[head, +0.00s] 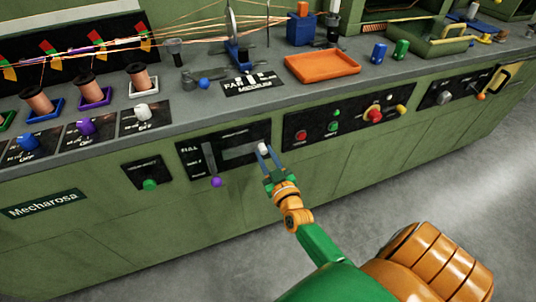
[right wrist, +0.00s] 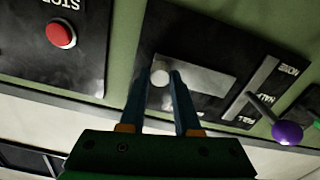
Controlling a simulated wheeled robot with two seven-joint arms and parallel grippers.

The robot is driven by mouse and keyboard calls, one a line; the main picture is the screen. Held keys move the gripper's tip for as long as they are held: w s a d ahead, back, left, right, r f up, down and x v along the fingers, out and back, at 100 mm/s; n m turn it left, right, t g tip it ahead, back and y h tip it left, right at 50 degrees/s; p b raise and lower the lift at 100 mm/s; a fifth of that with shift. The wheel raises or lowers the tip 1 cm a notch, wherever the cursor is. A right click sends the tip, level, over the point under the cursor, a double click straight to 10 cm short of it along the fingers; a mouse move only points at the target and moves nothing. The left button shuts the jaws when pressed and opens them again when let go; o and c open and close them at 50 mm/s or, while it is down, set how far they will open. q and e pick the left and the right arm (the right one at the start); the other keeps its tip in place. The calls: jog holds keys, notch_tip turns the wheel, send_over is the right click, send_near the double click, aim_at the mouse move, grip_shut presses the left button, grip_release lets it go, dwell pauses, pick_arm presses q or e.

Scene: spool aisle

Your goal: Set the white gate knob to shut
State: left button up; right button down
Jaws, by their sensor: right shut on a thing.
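A small round white knob (head: 263,148) sits on the black front panel, at the right end of a grey rectangular plate. It also shows in the right wrist view (right wrist: 161,77). My right gripper (head: 266,154) is at this panel, its two blue fingers closed on the white knob from both sides. In the right wrist view my gripper (right wrist: 165,80) has its fingertips at the knob. No lettering for the knob's positions can be read. Another white knob (head: 143,111) stands on a small labelled plate on the bench top. My left gripper is not in view.
A lever with a purple ball (head: 216,182) stands left of the plate, by FULL and HALF marks. To the right is a panel with a red button (head: 375,114). A green button (head: 149,184) is further left. An orange tray (head: 322,67) lies on the bench.

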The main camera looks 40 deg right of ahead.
jog(key=shift+w+a, duration=0.25)
jog(key=shift+a, duration=1)
jog(key=shift+f, duration=0.1)
jog(key=c, duration=1)
grip_release()
jog(key=o, duration=0.4)
jog(key=shift+a, duration=0.15)
jog(key=p+v, duration=0.1)
jog(key=v, duration=0.6)
